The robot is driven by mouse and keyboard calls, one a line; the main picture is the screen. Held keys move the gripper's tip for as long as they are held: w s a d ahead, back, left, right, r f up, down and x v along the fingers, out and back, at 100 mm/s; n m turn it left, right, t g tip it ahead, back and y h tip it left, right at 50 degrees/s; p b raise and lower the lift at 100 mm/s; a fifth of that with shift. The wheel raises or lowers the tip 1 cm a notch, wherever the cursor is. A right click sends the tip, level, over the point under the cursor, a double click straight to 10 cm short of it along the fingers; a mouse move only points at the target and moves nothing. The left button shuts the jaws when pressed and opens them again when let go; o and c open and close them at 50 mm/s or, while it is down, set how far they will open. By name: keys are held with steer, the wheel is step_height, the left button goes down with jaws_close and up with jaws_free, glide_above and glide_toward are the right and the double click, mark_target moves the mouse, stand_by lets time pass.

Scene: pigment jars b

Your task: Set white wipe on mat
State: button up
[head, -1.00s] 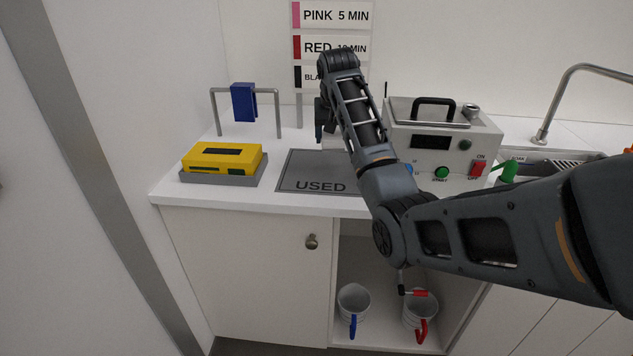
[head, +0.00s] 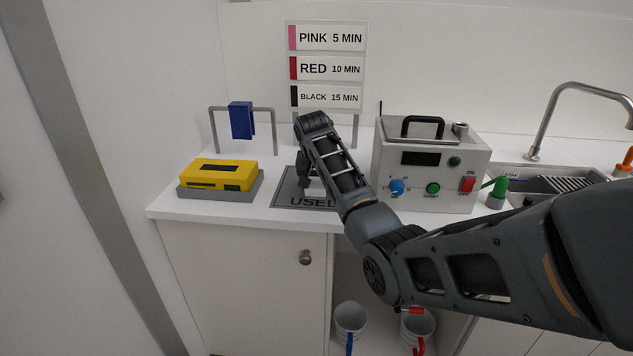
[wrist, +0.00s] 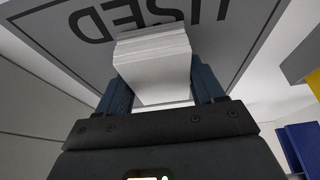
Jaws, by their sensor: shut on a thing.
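The white wipe (wrist: 155,65) is a white block with layered edges, held between the two fingers of my gripper (wrist: 162,90) in the wrist view. In the head view my gripper (head: 308,186) is over the grey mat marked USED (head: 285,198), and my arm covers part of the mat. The mat's lettering also shows beyond the wipe in the wrist view (wrist: 215,50). A bit of the wipe (head: 315,192) shows below the gripper. I cannot tell whether it touches the mat.
A yellow device (head: 217,174) on a grey tray stands left of the mat. A blue cloth (head: 241,120) hangs on a metal rail behind it. A control box (head: 430,165) with knobs stands to the right, near a sink (head: 540,175). Two buckets (head: 350,318) are below.

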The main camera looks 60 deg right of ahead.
steer(key=shift+f, duration=0.2)
steer(key=o, duration=1)
steer(key=shift+r, duration=0.1)
steer(key=v, duration=1.2)
steer(key=shift+b, duration=0.4)
steer(key=shift+s+a, duration=0.1)
steer(key=shift+s, duration=0.05)
